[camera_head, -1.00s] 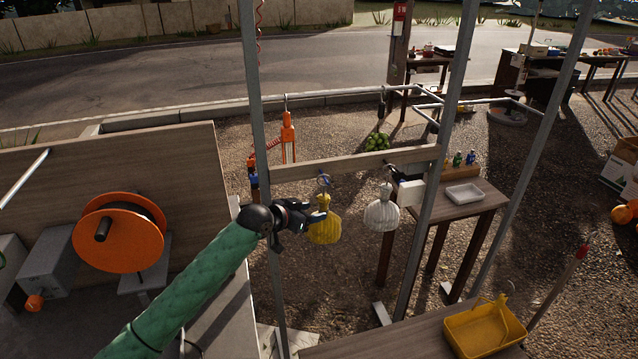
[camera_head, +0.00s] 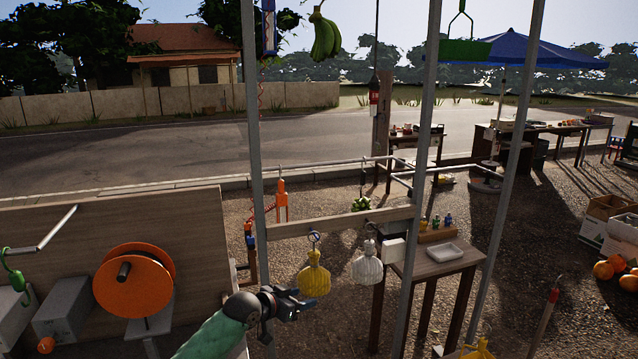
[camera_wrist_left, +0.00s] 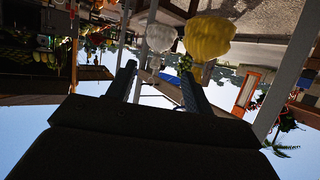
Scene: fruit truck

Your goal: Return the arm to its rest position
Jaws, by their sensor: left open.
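My left gripper (camera_head: 303,303) is open and empty, low in the head view. It is just below and to the left of a yellow ribbed bundle (camera_head: 315,279), apart from it. The bundle hangs from a hook on the wooden crossbar (camera_head: 340,222). In the left wrist view, which looks upside down, the two fingers (camera_wrist_left: 158,72) stand apart with nothing between them. The yellow bundle (camera_wrist_left: 208,38) shows there beyond the right finger. My green left arm (camera_head: 212,338) comes in from the bottom. My right gripper is in neither view.
A white bundle (camera_head: 367,268) hangs right of the yellow one. Metal posts (camera_head: 418,150) frame the crossbar. An orange reel (camera_head: 134,300) stands at left before a wooden panel (camera_head: 60,225). A small table with a white tray (camera_head: 443,252) is at right.

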